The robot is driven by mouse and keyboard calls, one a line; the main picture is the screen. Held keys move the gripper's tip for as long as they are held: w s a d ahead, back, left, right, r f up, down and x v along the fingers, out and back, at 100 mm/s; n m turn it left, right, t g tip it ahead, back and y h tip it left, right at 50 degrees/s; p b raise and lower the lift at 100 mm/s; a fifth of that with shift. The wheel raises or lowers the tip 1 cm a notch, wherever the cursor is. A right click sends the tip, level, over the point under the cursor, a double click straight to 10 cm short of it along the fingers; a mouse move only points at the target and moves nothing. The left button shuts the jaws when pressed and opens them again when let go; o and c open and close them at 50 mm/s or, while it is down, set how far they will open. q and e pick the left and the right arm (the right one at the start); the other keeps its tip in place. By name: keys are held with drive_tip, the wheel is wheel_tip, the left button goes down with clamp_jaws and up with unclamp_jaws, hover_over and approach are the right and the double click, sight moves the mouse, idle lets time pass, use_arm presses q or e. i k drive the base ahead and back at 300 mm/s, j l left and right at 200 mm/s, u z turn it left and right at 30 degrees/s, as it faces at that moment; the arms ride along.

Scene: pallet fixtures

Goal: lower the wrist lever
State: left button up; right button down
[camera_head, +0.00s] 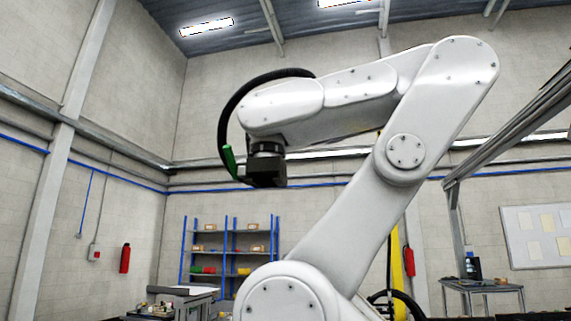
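A large white jointed robot arm (345,225) rises from the bottom middle of the head view and bends back to the left at its top. At its left end is the wrist, with a dark block-shaped tool (268,172) hanging below the white casing. A small green lever (230,160) is on the left side of this wrist. It stands nearly upright, tilted slightly, its top leaning left. A black cable (228,110) loops from the top of the casing down beside the lever. Neither of my grippers shows, and nothing touches the lever.
A blue-framed shelf (231,250) with bins stands far back. A work table (180,300) is at the lower left, and another table (482,286) is at the right. A slanting metal beam (510,125) crosses the upper right. The space left of the wrist looks clear.

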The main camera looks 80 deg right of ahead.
sight(227, 151)
drive_tip(key=i+z, duration=0.1)
drive_tip(key=z, duration=0.35)
drive_tip(key=j+z, duration=0.1)
drive_tip(key=z, duration=0.4)
drive_tip(key=i+j+z, duration=0.1)
drive_tip(key=z, duration=0.35)
drive_tip(key=j+z, duration=0.1)
drive_tip(key=z, duration=0.35)
drive_tip(key=j+z, duration=0.15)
drive_tip(key=z, duration=0.3)
drive_tip(key=i, duration=0.05)
